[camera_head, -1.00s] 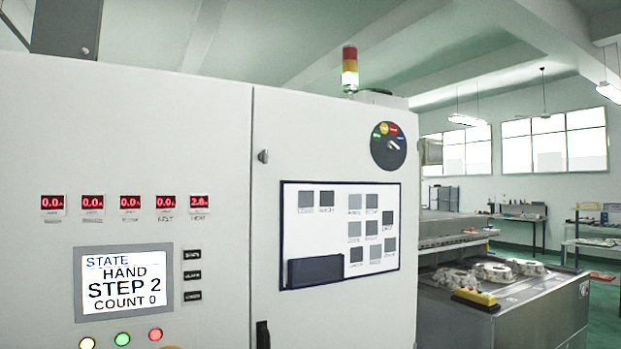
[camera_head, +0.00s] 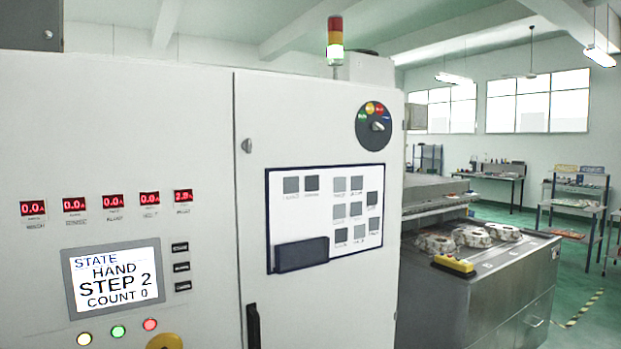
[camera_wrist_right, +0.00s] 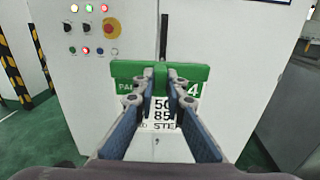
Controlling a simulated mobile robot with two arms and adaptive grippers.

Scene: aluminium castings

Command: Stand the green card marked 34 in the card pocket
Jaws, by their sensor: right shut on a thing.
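The card pocket (camera_head: 302,254) is a dark, shallow box low on the left of a white, blue-edged board on the cabinet door. It looks empty in the head view. My right gripper (camera_wrist_right: 161,76) is shut on a card (camera_wrist_right: 128,69) with a green top band and a white lower part with black print. The fingers cover the middle of the band; "PA" shows at the left and a "4" at the right, so the full number is hidden. The card is upright, with the cabinet front behind it. My left gripper is in neither view.
The board (camera_head: 348,181) carries several grey squares above and right of the pocket. A dark door handle (camera_head: 253,326) and a rotary switch (camera_head: 374,126) are on the door. A screen (camera_head: 113,280) reads HAND, STEP 2. A bench with castings (camera_head: 470,236) stands at the right.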

